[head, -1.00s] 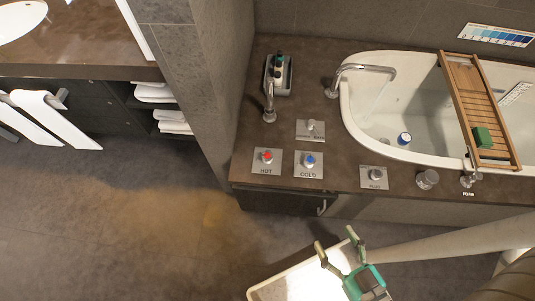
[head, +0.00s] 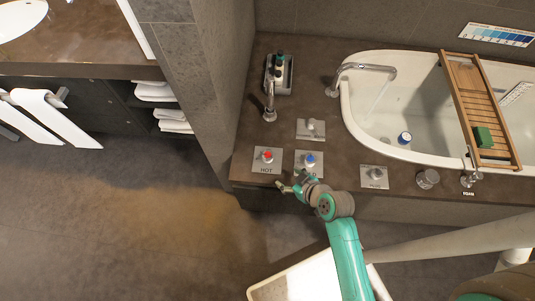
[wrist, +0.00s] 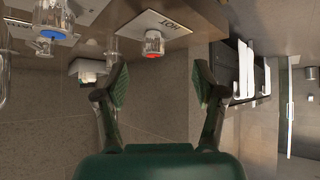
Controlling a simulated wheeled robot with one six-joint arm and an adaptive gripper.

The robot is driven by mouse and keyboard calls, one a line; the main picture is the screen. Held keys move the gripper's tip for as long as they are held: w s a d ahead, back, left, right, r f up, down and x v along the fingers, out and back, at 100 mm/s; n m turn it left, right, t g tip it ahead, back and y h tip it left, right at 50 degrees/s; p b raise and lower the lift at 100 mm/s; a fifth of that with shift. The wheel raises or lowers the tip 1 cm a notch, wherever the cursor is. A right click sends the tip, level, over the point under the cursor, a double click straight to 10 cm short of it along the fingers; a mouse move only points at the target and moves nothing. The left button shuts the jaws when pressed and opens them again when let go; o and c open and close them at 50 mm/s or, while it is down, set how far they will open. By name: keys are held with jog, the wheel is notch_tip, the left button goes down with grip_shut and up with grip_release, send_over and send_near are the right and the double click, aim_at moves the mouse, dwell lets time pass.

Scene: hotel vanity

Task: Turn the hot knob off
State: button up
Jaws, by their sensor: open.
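The hot knob (head: 267,156) is a clear knob with a red cap on a metal plate marked HOT, near the front left of the brown counter. In the wrist view the hot knob (wrist: 153,45) appears upside down, beyond and between my fingertips, not touched. The cold knob (head: 309,159) with a blue cap is just right of it; it also shows at the upper left of the wrist view (wrist: 52,20). My gripper (head: 283,188) is at the counter's front edge, below the two plates. In the wrist view my gripper (wrist: 160,85) is open and empty.
A faucet (head: 269,103) and a bottle tray (head: 288,78) stand behind the knobs. A knob marked FLUSH or similar (head: 375,174) is to the right. The bathtub (head: 345,112) with a wooden caddy (head: 470,85) is further right. Open floor lies to the left.

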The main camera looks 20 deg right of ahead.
jog(key=n+g+y, duration=0.1)
jog(key=n+y, duration=0.1)
send_near(268, 155)
jog(key=x, duration=1)
jog(key=shift+w+f, duration=0.15)
jog(key=shift+f, duration=0.05)
jog(key=c, duration=1.2)
